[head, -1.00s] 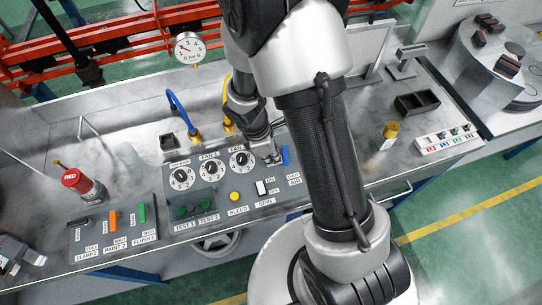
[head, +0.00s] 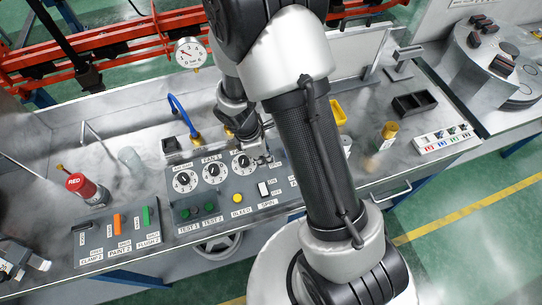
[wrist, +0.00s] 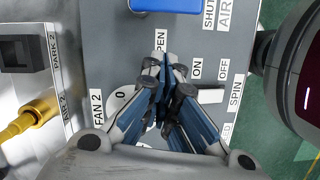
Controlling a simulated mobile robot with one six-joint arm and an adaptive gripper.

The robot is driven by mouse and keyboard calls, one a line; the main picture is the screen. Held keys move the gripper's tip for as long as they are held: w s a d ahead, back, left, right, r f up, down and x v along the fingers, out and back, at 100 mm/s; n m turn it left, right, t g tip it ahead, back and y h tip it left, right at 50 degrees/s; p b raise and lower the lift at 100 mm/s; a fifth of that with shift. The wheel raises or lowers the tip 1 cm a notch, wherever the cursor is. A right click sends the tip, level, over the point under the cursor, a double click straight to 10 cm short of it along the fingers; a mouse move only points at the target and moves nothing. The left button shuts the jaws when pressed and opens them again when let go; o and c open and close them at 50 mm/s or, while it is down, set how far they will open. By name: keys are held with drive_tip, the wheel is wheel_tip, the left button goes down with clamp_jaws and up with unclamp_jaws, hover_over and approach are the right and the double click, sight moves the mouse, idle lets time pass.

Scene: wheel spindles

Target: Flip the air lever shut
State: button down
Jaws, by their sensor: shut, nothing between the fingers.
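The blue air lever (wrist: 165,5) shows only in part at the top edge of the wrist view, beside the SHUT / AIR label (wrist: 218,12). An OPEN label (wrist: 160,42) stands between it and my fingers, partly covered by them. How the lever lies is cut off by the frame. In the head view my arm hides the lever. My gripper (wrist: 164,65) is shut and empty over the grey control panel (wrist: 115,50), near the FAN 2 dial and the SPIN switch, apart from the lever. It also shows in the head view (head: 264,160).
The white SPIN switch (head: 263,189), yellow BLEED button (head: 238,198) and fan dials (head: 214,173) crowd the panel around my gripper. A blue hose (head: 182,115) rises behind it. A gauge (head: 188,52) stands at the back. A yellow object (head: 338,113) is right of my arm.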

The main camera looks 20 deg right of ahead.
drive_tip(key=p+v, duration=0.3)
drive_tip(key=v, duration=0.7)
drive_tip(key=shift+s, duration=0.2)
drive_tip(key=shift+a, duration=0.2)
drive_tip(key=s+d+r+m+t+y+b, duration=0.1)
drive_tip(key=s+r+m, duration=0.15)
drive_tip(key=r, duration=0.35)
drive_tip(key=s+d+r+m+t, duration=0.1)
drive_tip(key=s+r+m, duration=0.1)
drive_tip(key=r+m, duration=0.35)
drive_tip(key=s+r+m+t+y+b, duration=0.1)
drive_tip(key=s+r+m+t+b, duration=0.1)
drive_tip(key=s+r+m, duration=0.5)
drive_tip(key=s+r+t, duration=0.1)
drive_tip(key=s, duration=0.3)
drive_tip(key=shift+a+r+y, duration=0.25)
drive_tip(key=shift+y, duration=0.15)
